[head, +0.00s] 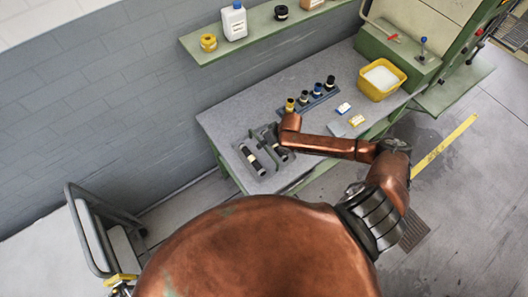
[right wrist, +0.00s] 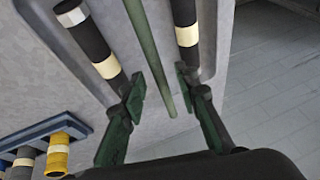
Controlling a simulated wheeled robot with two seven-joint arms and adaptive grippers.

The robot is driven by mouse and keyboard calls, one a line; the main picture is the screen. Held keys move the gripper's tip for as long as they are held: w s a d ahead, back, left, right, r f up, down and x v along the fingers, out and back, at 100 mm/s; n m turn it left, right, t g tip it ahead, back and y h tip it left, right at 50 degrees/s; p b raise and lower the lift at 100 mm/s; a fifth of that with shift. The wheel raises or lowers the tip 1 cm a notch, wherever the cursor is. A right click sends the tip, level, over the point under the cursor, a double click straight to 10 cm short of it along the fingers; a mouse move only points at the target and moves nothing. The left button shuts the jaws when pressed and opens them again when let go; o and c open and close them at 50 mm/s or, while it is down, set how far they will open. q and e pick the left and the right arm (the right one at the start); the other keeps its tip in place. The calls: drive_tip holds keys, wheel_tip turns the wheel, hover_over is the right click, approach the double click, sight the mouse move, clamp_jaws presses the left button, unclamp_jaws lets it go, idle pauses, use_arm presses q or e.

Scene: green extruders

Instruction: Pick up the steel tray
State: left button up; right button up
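The steel tray (head: 243,150) lies on the grey bench top near its front left corner. It holds black cylinders with cream bands (head: 253,159). In the right wrist view the grey tray (right wrist: 112,30) shows close up, with a thin green bar (right wrist: 150,55) running between two banded cylinders. My right gripper (right wrist: 160,78) is open, with one dark green finger on each side of the bar and a gap on both sides. I cannot tell how far the fingertips are above the tray. In the head view my right forearm hides part of the tray.
A blue rack (head: 318,101) with several capped cylinders stands behind my right forearm. A yellow tub (head: 381,79) and small blue and yellow boxes (head: 356,121) are to the right. A wall shelf (head: 265,28) hangs behind. A cart (head: 93,228) stands at the left.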

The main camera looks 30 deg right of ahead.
drive_tip(key=shift+x, duration=1.05)
clamp_jaws()
drive_tip(key=shift+w+r, duration=0.1)
drive_tip(key=shift+r, duration=0.05)
